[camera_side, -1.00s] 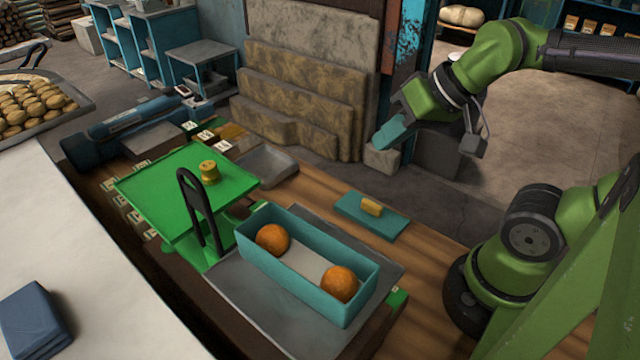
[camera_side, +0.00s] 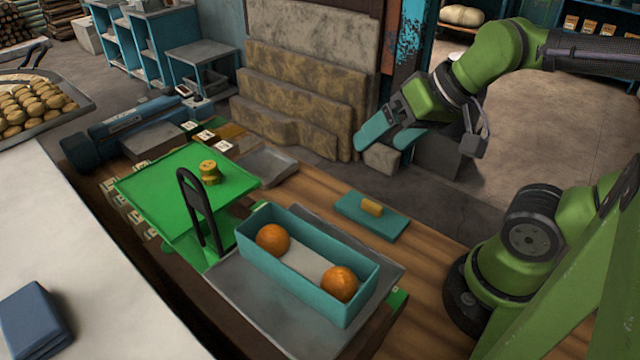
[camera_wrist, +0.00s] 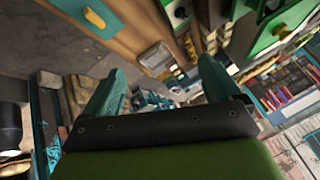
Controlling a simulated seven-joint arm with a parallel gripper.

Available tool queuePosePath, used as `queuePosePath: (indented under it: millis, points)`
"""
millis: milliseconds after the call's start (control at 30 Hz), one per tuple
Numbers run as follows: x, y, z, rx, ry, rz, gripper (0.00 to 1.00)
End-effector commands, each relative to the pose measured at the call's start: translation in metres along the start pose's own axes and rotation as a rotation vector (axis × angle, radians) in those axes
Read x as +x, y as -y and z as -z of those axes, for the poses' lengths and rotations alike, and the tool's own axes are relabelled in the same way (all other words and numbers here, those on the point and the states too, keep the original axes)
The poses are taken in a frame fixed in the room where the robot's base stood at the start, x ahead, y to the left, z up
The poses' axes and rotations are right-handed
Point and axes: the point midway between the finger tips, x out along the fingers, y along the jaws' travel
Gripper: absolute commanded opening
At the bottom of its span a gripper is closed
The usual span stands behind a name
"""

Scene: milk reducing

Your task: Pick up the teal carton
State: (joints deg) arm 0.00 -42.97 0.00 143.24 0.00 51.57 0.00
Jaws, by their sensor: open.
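The teal carton (camera_side: 310,283) is a long open-topped box. It rests on a grey plate (camera_side: 240,290) at the lower middle of the side view, with two orange balls (camera_side: 273,239) inside, one near each end. My gripper (camera_side: 383,143) is open and empty, up and to the right of the carton in the picture, well apart from it. Its two teal fingers also show spread apart in the wrist view (camera_wrist: 162,70). I cannot make out the carton in the wrist view.
A green platform (camera_side: 150,190) with small brass weights (camera_side: 210,172) stands left of the carton, with a dark upright handle (camera_side: 190,205) between. A flat teal tray (camera_side: 345,208) with a yellow block (camera_side: 372,207) lies behind the carton. Stone slabs (camera_side: 295,100) lean behind.

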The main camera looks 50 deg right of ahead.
Motion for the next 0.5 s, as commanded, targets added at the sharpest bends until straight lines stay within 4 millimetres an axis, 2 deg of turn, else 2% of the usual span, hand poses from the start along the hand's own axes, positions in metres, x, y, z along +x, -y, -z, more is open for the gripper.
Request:
queuePosePath:
  millis: [167,267,367,500]
  points:
    - [0.001,0.003,-0.002,-0.011,0.008,0.006,0.92]
    - [0.009,0.015,-0.009,-0.057,0.059,0.019,0.92]
    - [0.012,0.05,-0.003,-0.179,0.111,0.039,0.92]
    - [0.004,0.113,-0.002,-0.373,0.238,0.03,0.92]
